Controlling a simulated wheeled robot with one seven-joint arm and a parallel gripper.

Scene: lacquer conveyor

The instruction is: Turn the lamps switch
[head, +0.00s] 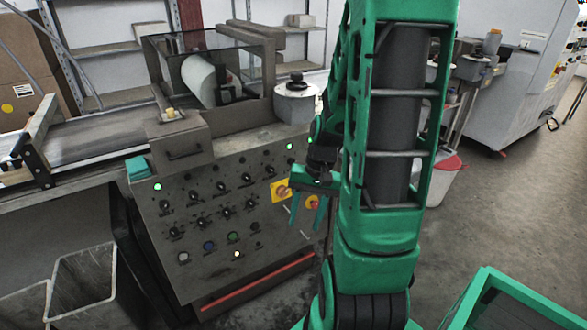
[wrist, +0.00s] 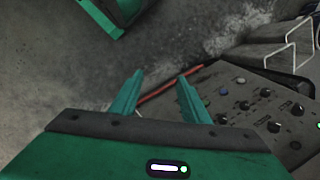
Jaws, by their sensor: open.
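The control panel (head: 209,217) is the sloped grey front of the conveyor machine, with rows of black knobs, coloured buttons and small lit lamps. The knobs' labels are too small to read, so I cannot tell which one is the lamps switch. My gripper (head: 307,213) is in front of the panel's right side, near a yellow-backed switch (head: 281,189), with its fingers apart and empty. In the wrist view my gripper (wrist: 158,92) points past the panel's edge. The panel (wrist: 262,104) lies to the right there, with several knobs showing. My arm hides what is right of the panel.
A red bar (head: 258,281) runs along the panel's lower edge. Grey bins (head: 83,312) stand at the lower left. A green-rimmed crate (head: 490,275) is at the lower right. A white bucket (head: 446,178) stands behind my arm. The floor right of it is mostly clear.

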